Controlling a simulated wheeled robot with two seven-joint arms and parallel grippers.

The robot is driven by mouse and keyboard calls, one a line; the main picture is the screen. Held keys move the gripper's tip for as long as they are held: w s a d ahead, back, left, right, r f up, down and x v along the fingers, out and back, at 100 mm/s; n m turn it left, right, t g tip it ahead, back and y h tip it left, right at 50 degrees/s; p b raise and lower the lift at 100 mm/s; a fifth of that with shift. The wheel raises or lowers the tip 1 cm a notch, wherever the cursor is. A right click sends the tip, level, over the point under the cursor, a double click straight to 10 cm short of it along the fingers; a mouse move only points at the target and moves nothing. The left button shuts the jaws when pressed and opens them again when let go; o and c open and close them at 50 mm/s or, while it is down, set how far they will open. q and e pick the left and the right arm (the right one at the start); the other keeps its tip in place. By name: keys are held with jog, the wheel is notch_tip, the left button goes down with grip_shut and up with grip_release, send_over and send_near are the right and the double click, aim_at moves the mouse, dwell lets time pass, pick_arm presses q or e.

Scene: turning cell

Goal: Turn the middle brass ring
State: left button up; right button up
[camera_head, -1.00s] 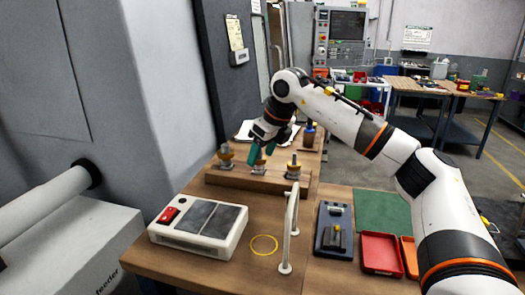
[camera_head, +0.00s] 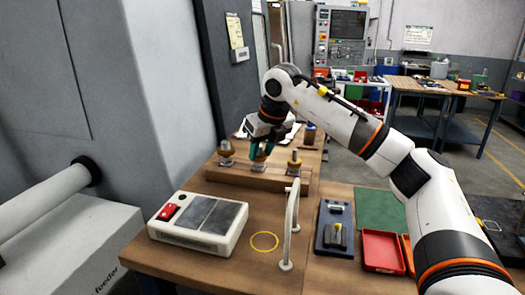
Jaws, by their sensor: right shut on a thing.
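Three brass rings sit on posts along a wooden block (camera_head: 270,181) on the bench. The left ring (camera_head: 226,152) and the right ring (camera_head: 294,164) stand clear of my arm. The middle brass ring (camera_head: 259,158) is partly hidden by my right gripper (camera_head: 260,151). My right gripper reaches down from above, its teal fingers shut on the middle ring. My left gripper is not in view.
A white metal handle (camera_head: 290,225) rises from the bench in front of the block. A white box with a red switch (camera_head: 199,222) stands left of it. A yellow circle (camera_head: 264,241) lies between them. A dark tray (camera_head: 333,228) and red bin (camera_head: 382,250) are at right.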

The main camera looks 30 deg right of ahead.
jog(key=shift+w+a+r+m+h+b, duration=0.1)
jog(key=shift+m+h+b, duration=0.25)
jog(key=shift+m, duration=0.8)
jog(key=shift+a+m+h+b, duration=0.1)
jog(key=shift+m+h, duration=0.35)
jog(key=shift+m, duration=0.7)
jog(key=o, duration=1)
jog(key=shift+a+r, duration=0.1)
jog(key=shift+r, duration=0.25)
jog(key=b+v, duration=0.1)
jog(key=v, duration=1)
jog(key=shift+r+b, duration=0.15)
jog(key=shift+b, duration=0.2)
